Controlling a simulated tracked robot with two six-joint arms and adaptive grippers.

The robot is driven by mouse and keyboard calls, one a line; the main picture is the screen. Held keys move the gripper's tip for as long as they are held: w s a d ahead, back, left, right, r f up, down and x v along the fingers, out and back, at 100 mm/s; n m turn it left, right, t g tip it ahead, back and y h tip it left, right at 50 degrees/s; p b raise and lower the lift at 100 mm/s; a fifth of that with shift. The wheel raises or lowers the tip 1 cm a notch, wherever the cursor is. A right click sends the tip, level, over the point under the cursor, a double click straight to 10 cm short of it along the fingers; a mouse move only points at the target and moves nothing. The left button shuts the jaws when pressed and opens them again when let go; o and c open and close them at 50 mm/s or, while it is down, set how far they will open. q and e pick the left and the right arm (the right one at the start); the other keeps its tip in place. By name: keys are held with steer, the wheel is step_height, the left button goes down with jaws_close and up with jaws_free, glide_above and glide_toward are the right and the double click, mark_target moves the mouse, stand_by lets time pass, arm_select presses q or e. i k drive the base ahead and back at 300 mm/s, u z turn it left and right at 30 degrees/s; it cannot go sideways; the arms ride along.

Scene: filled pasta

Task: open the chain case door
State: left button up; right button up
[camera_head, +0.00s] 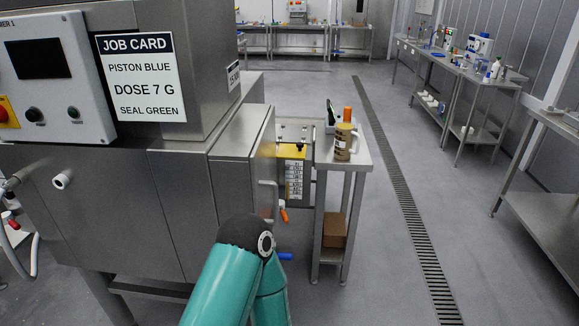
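A steel case (232,165) that looks like the chain case juts from the right side of the big machine. A bar handle (268,192) stands on its narrow right-hand face; I cannot tell whether the door is fully shut. One of my teal arms (212,285) rises from the bottom edge and bends at a dark joint just in front of the case's lower part. The arm covers part of the case below the handle. Neither gripper can be made out. A small orange piece (284,215) and a blue piece (285,256) show beside the arm.
A yellow-topped label plate (293,165) is behind the handle. Floor along the drain (405,200) is clear.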

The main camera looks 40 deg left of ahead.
mark_target(262, 157)
steer(key=z, duration=0.25)
steer(key=i, duration=0.65)
steer(key=u, duration=1.7)
steer(key=k, duration=0.8)
steer(key=u, duration=0.15)
steer(key=i, duration=0.8)
steer(key=z, duration=0.05)
